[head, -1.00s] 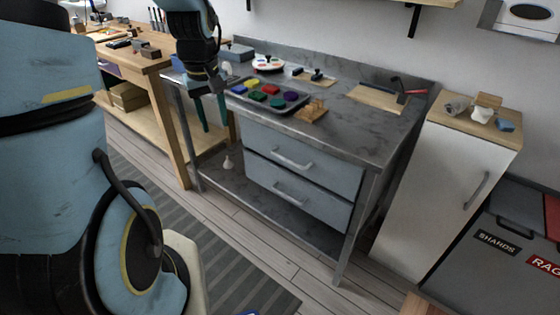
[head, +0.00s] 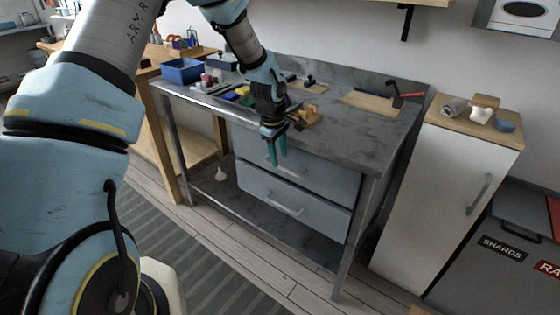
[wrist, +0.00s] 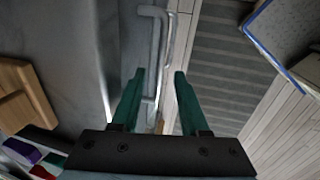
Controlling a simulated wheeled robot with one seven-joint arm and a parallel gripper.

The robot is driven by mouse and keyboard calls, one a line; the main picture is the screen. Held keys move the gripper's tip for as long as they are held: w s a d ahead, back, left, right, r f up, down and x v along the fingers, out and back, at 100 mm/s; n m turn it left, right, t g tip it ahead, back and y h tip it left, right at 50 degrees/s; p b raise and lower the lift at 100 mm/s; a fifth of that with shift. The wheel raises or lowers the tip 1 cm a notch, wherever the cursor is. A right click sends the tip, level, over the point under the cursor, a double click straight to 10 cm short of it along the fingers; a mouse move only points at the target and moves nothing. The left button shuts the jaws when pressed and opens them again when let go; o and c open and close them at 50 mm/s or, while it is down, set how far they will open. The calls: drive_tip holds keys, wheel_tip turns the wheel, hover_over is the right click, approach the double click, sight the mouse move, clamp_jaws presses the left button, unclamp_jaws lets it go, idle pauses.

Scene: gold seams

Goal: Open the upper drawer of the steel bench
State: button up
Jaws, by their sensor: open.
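The steel bench (head: 370,130) stands in the middle of the head view with two grey drawers under its top. The upper drawer (head: 335,178) looks closed, with a bar handle (head: 292,170) on its front. The lower drawer (head: 318,217) also looks closed. My gripper (head: 278,162), with green fingers, is open and points down in front of the upper drawer, at the left end of its handle. In the wrist view my gripper (wrist: 160,76) is empty, and a handle bar (wrist: 155,45) shows beyond and near the left finger. Contact cannot be told.
A paint tray, partly hidden by my arm, a wooden block (head: 310,115) and a hammer (head: 397,95) lie on the bench top. A blue bin (head: 183,71) is at its left end. A white cabinet (head: 440,190) stands to the right. The floor in front is clear.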

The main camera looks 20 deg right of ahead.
sight(281, 167)
drive_tip(key=shift+w+d+f, duration=0.1)
drive_tip(key=shift+d+f, duration=0.05)
drive_tip(key=shift+f, duration=0.65)
drive_tip(key=shift+w+d+f, duration=0.1)
drive_tip(key=shift+f, duration=0.65)
clamp_jaws()
